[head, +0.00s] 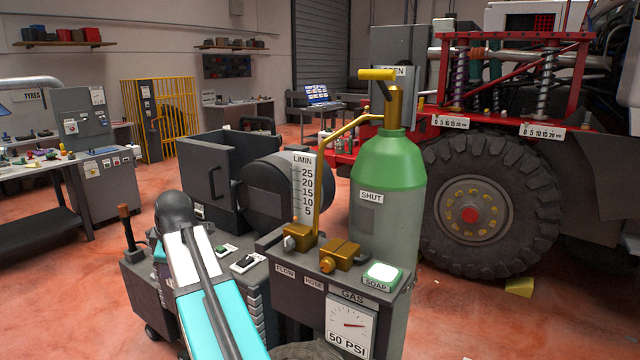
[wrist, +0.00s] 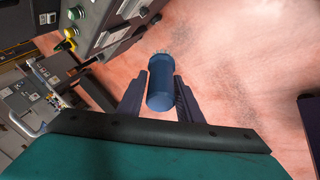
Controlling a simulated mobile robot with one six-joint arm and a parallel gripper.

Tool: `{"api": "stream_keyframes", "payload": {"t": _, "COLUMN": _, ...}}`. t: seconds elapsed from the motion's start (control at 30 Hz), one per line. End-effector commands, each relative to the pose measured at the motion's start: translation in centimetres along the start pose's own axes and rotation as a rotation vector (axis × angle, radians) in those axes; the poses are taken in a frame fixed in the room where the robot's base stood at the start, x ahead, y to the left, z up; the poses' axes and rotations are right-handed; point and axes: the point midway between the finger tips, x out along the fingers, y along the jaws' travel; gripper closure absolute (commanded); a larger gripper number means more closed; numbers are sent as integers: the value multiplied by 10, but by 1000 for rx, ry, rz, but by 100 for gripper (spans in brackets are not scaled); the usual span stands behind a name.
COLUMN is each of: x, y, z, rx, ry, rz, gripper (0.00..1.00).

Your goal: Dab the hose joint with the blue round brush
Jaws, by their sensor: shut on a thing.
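In the wrist view my gripper (wrist: 161,78) is shut on the blue round brush (wrist: 160,98). The brush's thick blue body sits between the two dark fingers, its far end pointing away from me over the red floor. The gripper and brush do not show in the head view. In the head view a brass fitting (head: 341,254) with a round knob sits on the grey gas cart, behind labels reading FLOW and what looks like HOSE. I cannot tell for sure which part is the hose joint. A dish marked SOAP (head: 382,275) stands to its right.
A green-topped gas bottle (head: 388,185) marked SHUT stands behind the cart, with a flow gauge (head: 304,190) to its left. A pressure gauge (head: 349,326) reads on the cart's front. A truck wheel (head: 480,205) stands at right. Open red floor lies right of the cart.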

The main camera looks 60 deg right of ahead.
Motion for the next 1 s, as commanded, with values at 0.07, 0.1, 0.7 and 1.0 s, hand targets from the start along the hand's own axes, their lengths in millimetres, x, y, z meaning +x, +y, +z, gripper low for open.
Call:
{"api": "stream_keyframes", "payload": {"t": 0.07, "x": -12, "y": 19, "z": 21, "rx": 17, "ry": -15, "rz": 0, "gripper": 90}}
{"api": "stream_keyframes", "payload": {"t": 0.1, "x": -18, "y": 26, "z": 31, "rx": 23, "ry": -21, "rz": -2, "gripper": 90}}
{"api": "stream_keyframes", "payload": {"t": 0.7, "x": -123, "y": 106, "z": 182, "rx": 114, "ry": -95, "rz": -35, "gripper": 90}}
{"api": "stream_keyframes", "payload": {"t": 1.0, "x": -188, "y": 127, "z": 256, "rx": 154, "ry": -122, "rz": -50, "gripper": 90}}
